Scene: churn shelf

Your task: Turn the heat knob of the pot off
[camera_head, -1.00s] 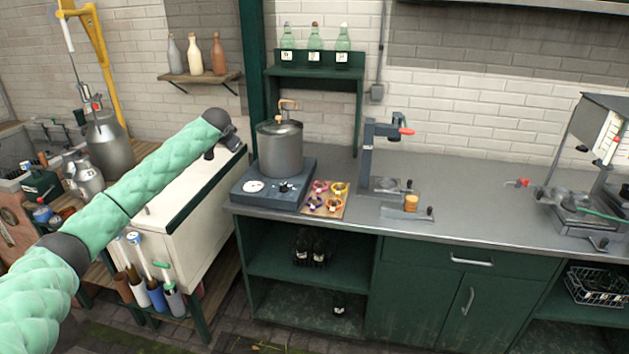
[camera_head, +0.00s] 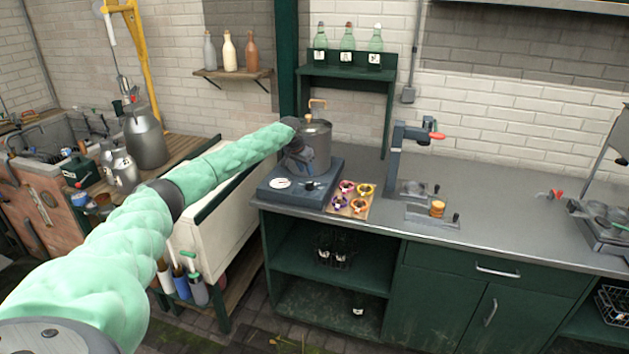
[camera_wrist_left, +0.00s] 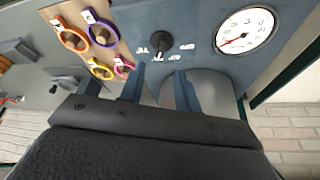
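The metal pot (camera_head: 318,147) stands on a blue-grey heater base (camera_head: 330,192) at the left end of the counter. The base's front has a dark heat knob (camera_head: 310,185) and a round white dial (camera_head: 280,183). In the left wrist view, the black knob (camera_wrist_left: 160,41) has small white markings around it, and the dial (camera_wrist_left: 245,30) is to its right. My left gripper (camera_head: 302,158) is in front of the pot, partly hiding it. In the wrist view, its two fingers (camera_wrist_left: 160,82) are apart, with nothing between them, pointing toward the knob without touching it. My right gripper is out of view.
A board with several coloured rings (camera_head: 352,198) lies just right of the base. A white cabinet (camera_head: 215,220) stands below my left arm. Bottles (camera_head: 347,37) stand on the shelf behind.

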